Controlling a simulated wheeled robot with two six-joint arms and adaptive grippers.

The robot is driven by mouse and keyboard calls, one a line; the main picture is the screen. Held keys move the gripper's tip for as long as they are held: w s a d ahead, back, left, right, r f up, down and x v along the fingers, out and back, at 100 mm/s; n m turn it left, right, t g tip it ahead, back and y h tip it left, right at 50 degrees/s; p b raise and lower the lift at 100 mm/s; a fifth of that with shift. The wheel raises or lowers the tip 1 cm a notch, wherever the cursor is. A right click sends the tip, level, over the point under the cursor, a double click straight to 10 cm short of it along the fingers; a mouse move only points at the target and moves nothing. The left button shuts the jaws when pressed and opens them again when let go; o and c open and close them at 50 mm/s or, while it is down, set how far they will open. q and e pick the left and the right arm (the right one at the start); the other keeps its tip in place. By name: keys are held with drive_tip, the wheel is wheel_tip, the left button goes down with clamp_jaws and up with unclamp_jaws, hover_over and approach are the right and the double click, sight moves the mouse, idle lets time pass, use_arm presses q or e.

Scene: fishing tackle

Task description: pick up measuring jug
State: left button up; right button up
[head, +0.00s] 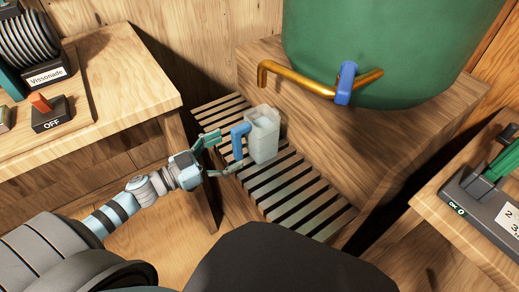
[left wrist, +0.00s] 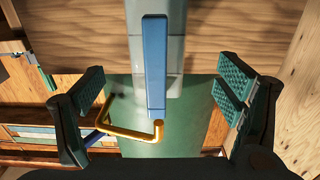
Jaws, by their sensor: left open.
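The measuring jug (head: 264,136) is a pale, translucent box-like vessel with a blue handle (head: 238,141) on its left side. It stands upright on the slatted rack under the tap. My left gripper (head: 222,154) is open just left of the jug, with its fingers pointing toward the handle. In the left wrist view the blue handle (left wrist: 155,65) lies between the spread fingers of the left gripper (left wrist: 165,92), with clear gaps on both sides. The jug's pale body (left wrist: 175,45) is partly hidden behind the handle there. My right gripper is not in view.
A green barrel (head: 385,45) with a brass tap (head: 300,82) and blue lever (head: 345,83) overhangs the wooden stand behind the jug. The slatted rack (head: 310,205) is bare in front. A wooden bench (head: 130,75) is at left, and a scale (head: 490,195) sits at right.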

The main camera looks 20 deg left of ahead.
sight(250, 140)
use_arm(q)
drive_tip(key=x, duration=0.6)
drive_tip(key=f+b+x, duration=0.1)
drive_tip(key=x, duration=0.3)
drive_tip(key=shift+d, duration=0.2)
drive_tip(key=shift+s, duration=0.1)
drive_tip(key=c, duration=2)
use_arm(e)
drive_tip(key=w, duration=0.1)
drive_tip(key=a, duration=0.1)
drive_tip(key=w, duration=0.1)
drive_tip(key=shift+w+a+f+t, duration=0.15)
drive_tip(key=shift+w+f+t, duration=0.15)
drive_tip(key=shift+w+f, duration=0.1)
use_arm(q)
drive_tip(key=shift+r, duration=0.15)
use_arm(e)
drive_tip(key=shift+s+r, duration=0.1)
